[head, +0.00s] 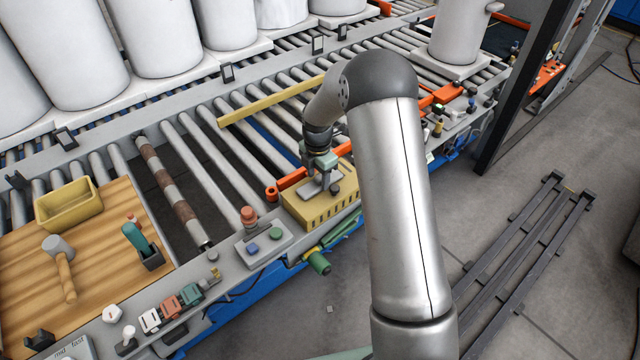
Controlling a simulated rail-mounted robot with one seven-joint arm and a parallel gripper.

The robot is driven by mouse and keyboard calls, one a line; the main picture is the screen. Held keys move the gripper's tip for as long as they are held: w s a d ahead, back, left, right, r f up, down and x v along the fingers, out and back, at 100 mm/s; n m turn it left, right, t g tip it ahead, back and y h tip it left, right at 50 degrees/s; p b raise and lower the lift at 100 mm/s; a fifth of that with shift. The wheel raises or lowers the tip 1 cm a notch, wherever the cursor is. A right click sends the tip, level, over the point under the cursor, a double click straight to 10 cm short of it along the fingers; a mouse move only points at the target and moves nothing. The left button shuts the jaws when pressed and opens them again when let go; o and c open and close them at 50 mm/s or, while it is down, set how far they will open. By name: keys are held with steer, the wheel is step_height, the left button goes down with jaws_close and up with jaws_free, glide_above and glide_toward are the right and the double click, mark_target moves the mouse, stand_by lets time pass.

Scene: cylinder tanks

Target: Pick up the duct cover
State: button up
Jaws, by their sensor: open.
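A yellow slotted box-like part (322,212), which looks like the duct cover, sits at the front edge of the roller conveyor, near the middle of the head view. A small grey plate (308,190) shows on its top. My gripper (328,183) is open, pointing down right over this top, with its fingers close to the plate. I cannot tell whether the fingers touch the plate or straddle anything, as they are small and partly hidden. My arm hides what lies to the right of the part.
Orange bars (288,181) lie beside the part. A button box (264,244) stands to its left. A long yellow strip (270,101) lies across the rollers behind. A wooden board (100,262) holds a yellow tray (69,205) and a mallet (65,272). White tanks (155,35) stand behind.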

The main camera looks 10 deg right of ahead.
steer(key=shift+f, duration=0.4)
steer(key=c, duration=0.7)
steer(key=shift+o, duration=0.2)
steer(key=shift+r, duration=0.1)
